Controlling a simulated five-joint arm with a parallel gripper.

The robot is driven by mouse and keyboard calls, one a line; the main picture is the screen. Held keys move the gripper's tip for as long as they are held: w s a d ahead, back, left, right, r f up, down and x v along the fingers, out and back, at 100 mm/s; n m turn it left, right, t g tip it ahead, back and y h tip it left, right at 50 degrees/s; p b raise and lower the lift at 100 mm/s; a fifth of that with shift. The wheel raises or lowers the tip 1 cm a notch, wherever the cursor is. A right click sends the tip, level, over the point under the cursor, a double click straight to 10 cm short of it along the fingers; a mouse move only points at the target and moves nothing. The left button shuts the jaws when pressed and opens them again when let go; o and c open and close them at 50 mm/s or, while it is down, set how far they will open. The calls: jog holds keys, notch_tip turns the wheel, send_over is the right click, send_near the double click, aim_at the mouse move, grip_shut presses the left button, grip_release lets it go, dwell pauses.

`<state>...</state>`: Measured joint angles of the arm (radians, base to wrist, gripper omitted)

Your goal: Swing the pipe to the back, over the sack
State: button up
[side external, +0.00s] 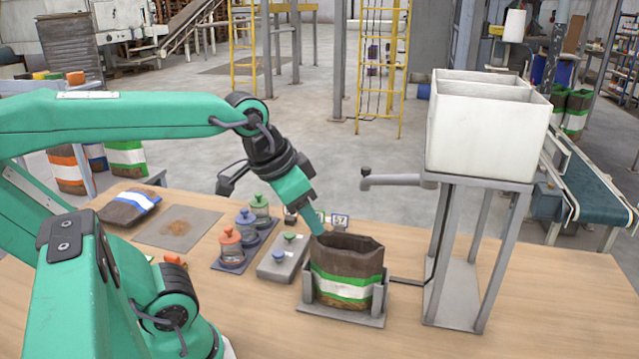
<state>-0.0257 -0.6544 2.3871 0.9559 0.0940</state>
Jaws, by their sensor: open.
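The grey pipe (402,180) runs level out to the left from the stand under the white hopper (487,125). A dark knob (366,170) stands on its free end. The open brown sack (346,262) with a green and white band stands upright in a grey holder (340,314); in the picture it is below the pipe's free end. My gripper (333,228) is open and points down at the sack's back left rim, left of and apart from the pipe. Its fingertips are partly hidden, and I cannot tell whether they touch the sack.
Lidded jars (231,245) and a grey box with knobs (282,258) stand left of the sack. A small number sign (340,220) is behind it. A folded sack (131,208) and a grey mat (178,228) lie farther left. The front right of the table is clear.

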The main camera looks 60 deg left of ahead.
jog(key=w+a+r+m+g, duration=0.1)
jog(key=w+a+r+m, duration=0.15)
jog(key=w+r, duration=0.35)
jog(key=m+g, duration=0.4)
jog(key=m, duration=0.3)
send_over(366, 168)
jog(key=shift+d+f, duration=0.2)
jog(key=shift+f, duration=0.7)
jog(key=shift+w+a+f+m+g, duration=0.2)
jog(key=shift+w+a+m+g, duration=0.05)
jog(key=shift+a+g, duration=0.1)
jog(key=shift+f, duration=0.15)
jog(key=shift+s+d+f, duration=0.1)
jog(key=shift+s+f, duration=0.05)
jog(key=shift+f, duration=3.6)
grip_shut()
